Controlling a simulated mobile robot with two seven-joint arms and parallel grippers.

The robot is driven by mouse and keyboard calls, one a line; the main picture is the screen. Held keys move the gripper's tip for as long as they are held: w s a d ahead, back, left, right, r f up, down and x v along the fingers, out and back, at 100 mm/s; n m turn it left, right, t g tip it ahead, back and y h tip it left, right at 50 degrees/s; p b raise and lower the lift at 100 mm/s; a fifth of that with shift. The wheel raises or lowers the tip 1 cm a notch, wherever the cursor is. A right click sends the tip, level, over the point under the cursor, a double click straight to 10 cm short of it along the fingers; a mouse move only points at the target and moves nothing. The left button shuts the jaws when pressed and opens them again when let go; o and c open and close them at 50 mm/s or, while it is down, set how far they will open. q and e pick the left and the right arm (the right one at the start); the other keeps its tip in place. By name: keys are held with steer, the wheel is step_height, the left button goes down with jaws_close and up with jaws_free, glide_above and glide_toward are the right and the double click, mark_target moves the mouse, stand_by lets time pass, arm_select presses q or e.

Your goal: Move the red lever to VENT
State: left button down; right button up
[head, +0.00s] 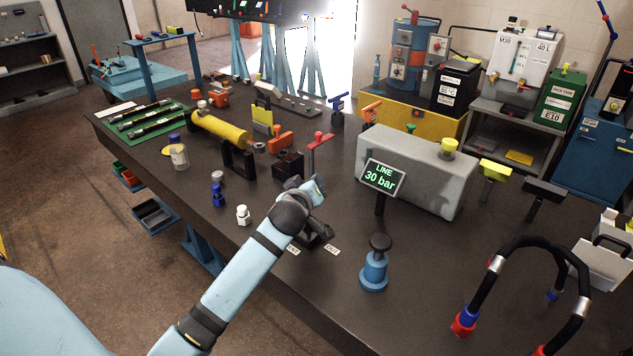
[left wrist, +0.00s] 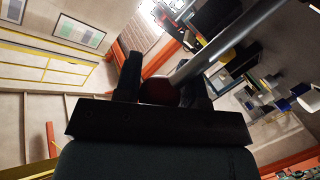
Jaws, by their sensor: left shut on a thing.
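My left gripper (left wrist: 160,88) is shut on a dark red knob (left wrist: 157,90), seen between its two dark fingers in the left wrist view. A grey rod (left wrist: 222,46) runs from the knob toward the upper right. In the head view my left arm reaches over the table's middle, and its wrist hides most of the lever and the fingers. Two small white labels, one on the left (head: 293,250) and one on the right (head: 332,249), lie just in front; I cannot read them surely. A display (head: 383,178) reads "LINE 30 bar". My right gripper is not in view.
A red T-shaped handle (head: 319,146) stands behind my wrist. A grey box-shaped tank (head: 420,170) is to its right. A blue fitting with a black knob (head: 374,267) stands front right, and a black hose loop (head: 525,245) farther right. A white fitting (head: 243,215) is left of my arm.

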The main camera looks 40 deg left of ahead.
arm_select(q)
steer(key=c, duration=0.7)
jaws_free()
steer(key=shift+c, duration=0.2)
steer(key=shift+s, duration=0.1)
steer(key=shift+s+d, duration=0.15)
steer(key=shift+s, duration=0.1)
steer(key=v, duration=1.3)
